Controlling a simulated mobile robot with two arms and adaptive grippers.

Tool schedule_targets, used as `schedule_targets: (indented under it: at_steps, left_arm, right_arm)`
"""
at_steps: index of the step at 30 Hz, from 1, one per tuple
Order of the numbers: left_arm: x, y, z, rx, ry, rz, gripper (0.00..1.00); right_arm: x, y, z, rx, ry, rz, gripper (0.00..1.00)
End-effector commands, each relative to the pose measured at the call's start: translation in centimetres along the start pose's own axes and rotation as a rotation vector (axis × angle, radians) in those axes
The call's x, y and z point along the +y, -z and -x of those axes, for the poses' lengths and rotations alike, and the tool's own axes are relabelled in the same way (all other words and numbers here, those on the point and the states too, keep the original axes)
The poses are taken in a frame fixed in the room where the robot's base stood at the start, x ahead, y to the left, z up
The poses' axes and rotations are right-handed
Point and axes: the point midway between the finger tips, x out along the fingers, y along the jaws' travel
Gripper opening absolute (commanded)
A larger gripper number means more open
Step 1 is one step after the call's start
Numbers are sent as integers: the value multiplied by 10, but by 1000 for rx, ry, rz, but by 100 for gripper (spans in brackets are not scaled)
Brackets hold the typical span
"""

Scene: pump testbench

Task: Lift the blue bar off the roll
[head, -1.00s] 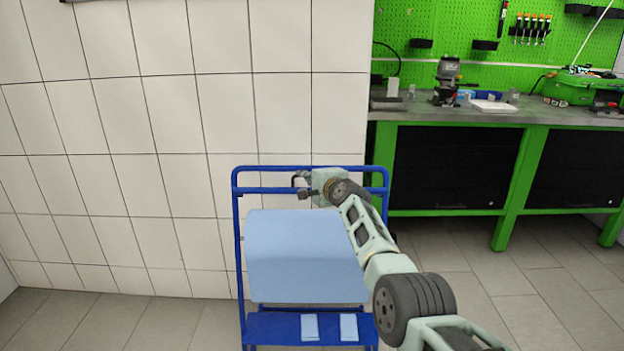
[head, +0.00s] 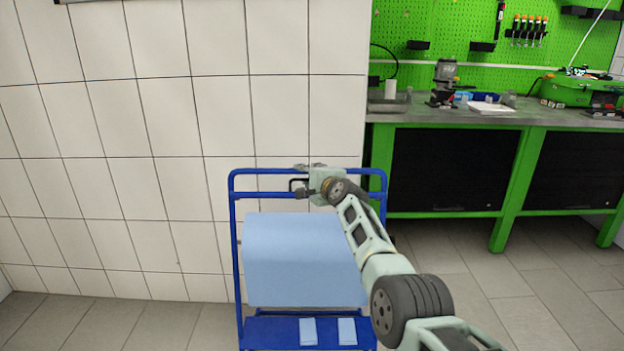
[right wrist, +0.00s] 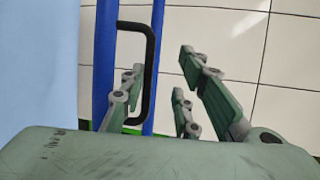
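The blue bar (head: 262,195) runs across the rack just above the light-blue roll (head: 303,260). A black loop handle (head: 292,184) is fixed to the bar; in the right wrist view the handle (right wrist: 151,70) stands out from the bar (right wrist: 105,55). My right gripper (head: 306,181) is at the handle. In the right wrist view my right gripper (right wrist: 165,90) is open, with one finger by the bar within the handle's loop and the other fingers apart, beyond its outer side. It holds nothing. My left gripper is not in view.
The blue rack's top rail (head: 270,171) runs just behind the bar. Two light-blue pads (head: 308,332) lie on the rack's lower shelf (head: 270,330). A white tiled wall (head: 160,130) stands behind, and a green workbench (head: 528,160) at the right. Floor beside the rack is clear.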

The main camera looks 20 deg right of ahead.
Motion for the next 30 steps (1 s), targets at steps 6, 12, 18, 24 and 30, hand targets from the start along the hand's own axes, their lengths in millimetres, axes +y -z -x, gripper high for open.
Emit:
schedule_targets:
  at_steps: [6,12,18,24,30]
  left_arm:
    - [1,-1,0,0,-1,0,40]
    - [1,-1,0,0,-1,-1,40]
    - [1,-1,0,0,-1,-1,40]
    - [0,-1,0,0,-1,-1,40]
    - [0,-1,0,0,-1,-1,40]
  right_arm:
    - [-3,0,7,-4,8,3,26]
    - [-2,0,23,-2,7,3,26]
    - [-2,-1,43,-1,5,0,26]
    - [0,0,69,1,3,1,26]
    - [0,0,95,0,2,-1,26]
